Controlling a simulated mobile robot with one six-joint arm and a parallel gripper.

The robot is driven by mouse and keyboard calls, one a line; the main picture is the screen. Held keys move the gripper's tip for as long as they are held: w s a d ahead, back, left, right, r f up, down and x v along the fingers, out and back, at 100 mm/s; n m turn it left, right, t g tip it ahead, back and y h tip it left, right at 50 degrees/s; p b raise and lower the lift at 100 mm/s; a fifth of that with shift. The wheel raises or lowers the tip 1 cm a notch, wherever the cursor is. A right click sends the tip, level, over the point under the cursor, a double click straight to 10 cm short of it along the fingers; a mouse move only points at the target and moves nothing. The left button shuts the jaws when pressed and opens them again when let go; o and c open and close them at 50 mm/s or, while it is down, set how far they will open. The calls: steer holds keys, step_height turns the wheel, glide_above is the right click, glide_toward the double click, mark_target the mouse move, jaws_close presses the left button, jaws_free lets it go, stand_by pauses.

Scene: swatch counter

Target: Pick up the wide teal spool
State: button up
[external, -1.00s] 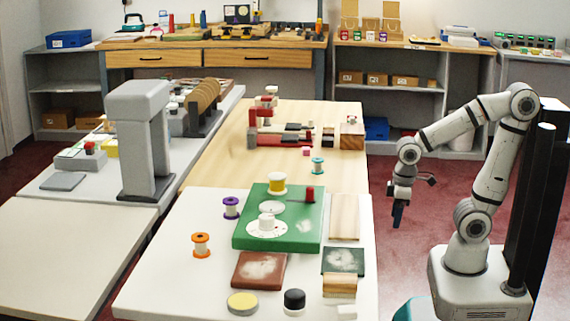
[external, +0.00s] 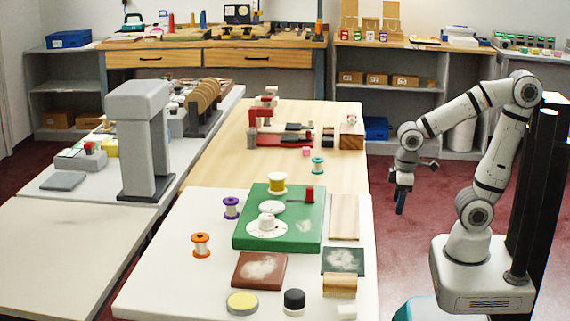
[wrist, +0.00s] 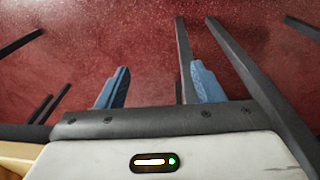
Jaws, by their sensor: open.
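A spool with teal flanges and a pale middle (external: 318,165) stands upright on the wooden table, near its right edge, in the external view. My gripper (external: 401,203) hangs pointing down to the right of the tables, over the red floor and apart from the spool. In the wrist view my gripper (wrist: 158,88) shows two blue fingers spread apart with nothing between them. The spool is not in the wrist view.
A purple spool (external: 231,207), an orange spool (external: 201,244) and a yellow spool on the green board (external: 240,236) stand on the white table. A pink cube (external: 306,152) sits just behind the teal spool. Red and black equipment (external: 285,139) lies farther back.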

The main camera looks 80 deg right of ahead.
steer(key=s+d+r+n+h+p, duration=0.1)
steer(key=d+r+p, duration=0.1)
steer(key=r+p, duration=0.95)
steer(key=s+d+r+h+p, duration=0.1)
steer(key=d+r+p, duration=0.2)
steer(key=r+p, duration=0.85)
steer(key=w+a+r+m+t+y+p, duration=0.1)
steer(key=a+r+t+p, duration=0.15)
steer(key=r+p, duration=0.8)
steer(key=a+r+t+y+p, duration=0.15)
steer(key=a+r+p, duration=0.35)
steer(key=r, duration=1)
steer(key=n+g+b, duration=0.5)
steer(key=b, duration=1.3)
glide_above(318, 159)
steer(key=f, duration=2.2)
steer(key=d+f, duration=0.1)
steer(key=f, duration=1)
steer(key=shift+w, duration=0.4)
steer(key=shift+s+a+f, duration=0.1)
steer(key=shift+s+f, duration=0.05)
steer(key=shift+f, duration=0.3)
steer(key=f, duration=0.5)
steer(key=shift+s+a+f, duration=0.2)
steer(key=shift+a+f, duration=0.05)
steer(key=shift+a, duration=0.1)
steer(key=shift+w+f+p, duration=0.1)
steer(key=shift+f+p, duration=0.2)
steer(key=shift+f, duration=0.2)
steer(key=c, duration=1)
